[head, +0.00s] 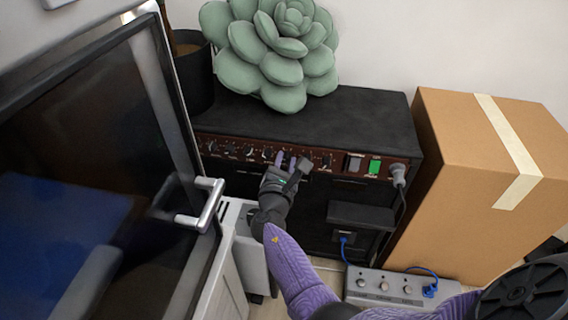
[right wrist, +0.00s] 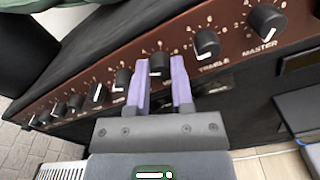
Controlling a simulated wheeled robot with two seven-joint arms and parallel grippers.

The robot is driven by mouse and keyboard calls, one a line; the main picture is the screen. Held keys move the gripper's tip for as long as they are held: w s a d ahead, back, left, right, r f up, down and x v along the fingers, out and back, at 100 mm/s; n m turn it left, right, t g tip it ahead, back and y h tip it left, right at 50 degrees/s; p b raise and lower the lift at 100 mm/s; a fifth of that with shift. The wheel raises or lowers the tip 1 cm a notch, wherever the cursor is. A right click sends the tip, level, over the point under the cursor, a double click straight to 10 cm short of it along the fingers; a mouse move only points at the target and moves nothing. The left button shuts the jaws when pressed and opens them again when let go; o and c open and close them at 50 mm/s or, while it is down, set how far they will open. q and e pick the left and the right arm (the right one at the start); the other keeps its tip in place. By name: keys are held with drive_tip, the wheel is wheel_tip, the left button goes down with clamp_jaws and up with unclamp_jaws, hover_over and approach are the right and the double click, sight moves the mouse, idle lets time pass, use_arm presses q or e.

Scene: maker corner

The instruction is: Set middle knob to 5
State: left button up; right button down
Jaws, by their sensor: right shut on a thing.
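The amplifier (head: 350,112) is black with a dark red panel carrying a row of black knobs with white pointer marks. My right gripper (head: 286,158) reaches the panel from below. In the right wrist view its purple fingers (right wrist: 162,80) stand either side of one knob (right wrist: 159,62), shut on it. This knob is just left of the treble knob (right wrist: 207,43), where the middle knob sits. Its own label is hidden by the gripper, and its exact pointer reading is too small to tell. My left gripper is not in view.
The master knob (right wrist: 266,22) is at the right. A green switch (head: 374,166) and a plug (head: 398,174) lie further right. A cardboard box (head: 470,180) stands right, a pedal unit (head: 390,286) below, a glass-door machine (head: 90,150) left.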

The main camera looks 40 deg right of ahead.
drive_tip(key=m, duration=0.2)
drive_tip(key=m+b, duration=0.1)
drive_tip(key=shift+f+m, duration=0.2)
drive_tip(key=shift+m, duration=0.2)
drive_tip(key=m, duration=0.2)
drive_tip(key=shift+m+b, duration=0.3)
drive_tip(key=shift+b, duration=0.05)
drive_tip(key=m, duration=0.2)
drive_tip(key=shift+m, duration=0.4)
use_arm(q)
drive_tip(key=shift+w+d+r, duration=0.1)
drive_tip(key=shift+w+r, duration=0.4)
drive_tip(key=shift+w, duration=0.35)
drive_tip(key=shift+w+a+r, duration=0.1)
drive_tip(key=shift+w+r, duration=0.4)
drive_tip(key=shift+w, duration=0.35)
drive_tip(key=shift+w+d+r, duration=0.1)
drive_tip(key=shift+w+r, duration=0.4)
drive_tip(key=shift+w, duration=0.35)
use_arm(e)
drive_tip(key=shift+s+m, duration=0.1)
drive_tip(key=shift+m, duration=1.8)
drive_tip(key=c, duration=0.5)
unclamp_jaws()
drive_tip(key=shift+m, duration=0.3)
drive_tip(key=shift+r, duration=0.1)
